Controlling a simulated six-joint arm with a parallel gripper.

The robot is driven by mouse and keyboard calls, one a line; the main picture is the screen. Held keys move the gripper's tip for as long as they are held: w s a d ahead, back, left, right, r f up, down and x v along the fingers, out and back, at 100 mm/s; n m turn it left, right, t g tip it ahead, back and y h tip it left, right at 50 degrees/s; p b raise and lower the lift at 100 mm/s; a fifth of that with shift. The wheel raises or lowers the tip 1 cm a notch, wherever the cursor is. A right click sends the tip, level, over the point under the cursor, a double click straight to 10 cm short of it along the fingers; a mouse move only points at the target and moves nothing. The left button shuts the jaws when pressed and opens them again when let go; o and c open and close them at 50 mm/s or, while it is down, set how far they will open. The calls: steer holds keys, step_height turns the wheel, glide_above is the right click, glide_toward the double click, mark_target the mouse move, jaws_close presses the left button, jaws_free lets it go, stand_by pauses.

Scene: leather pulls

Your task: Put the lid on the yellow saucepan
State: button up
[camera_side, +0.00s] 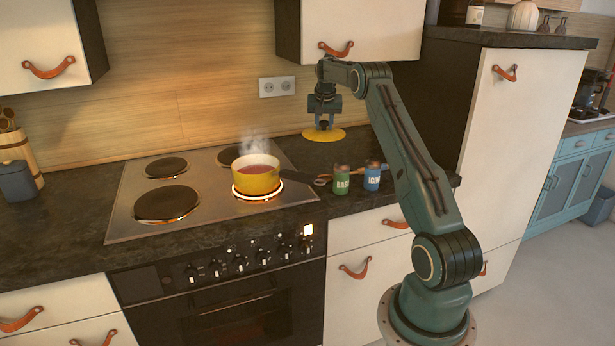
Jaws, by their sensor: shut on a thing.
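The yellow saucepan (257,179) stands uncovered on the glowing front right burner of the hob. Steam rises from it and reddish-brown contents show inside. Its dark handle points right. The yellow lid (324,135) is to the right of the saucepan and further back, level, near or above the dark worktop; I cannot tell if it touches the worktop. My gripper (323,122) points down over the lid and is shut on its knob, which the fingers mostly hide.
The glowing burner ring (276,194) surrounds the saucepan's base. The other hotplates (167,203) are empty. Wall cupboards (362,28) hang above.

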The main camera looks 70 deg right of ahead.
steer(key=shift+w+a, duration=0.1)
steer(key=w+a+r+n, duration=0.2)
steer(key=w+a, duration=0.1)
steer(key=a, duration=0.5)
steer(key=w+a+r+n+t, duration=0.1)
steer(key=w+a, duration=0.3)
steer(key=a, duration=0.5)
steer(key=w+a+r+n+t+y, duration=0.1)
steer(key=w+a+r+n, duration=0.2)
steer(key=a, duration=0.6)
steer(key=shift+w, duration=0.75)
steer(key=shift+f, duration=0.2)
step_height(320, 180, down, 6)
steer(key=shift+f, duration=0.7)
stand_by(0.7)
steer(key=o, duration=1.1)
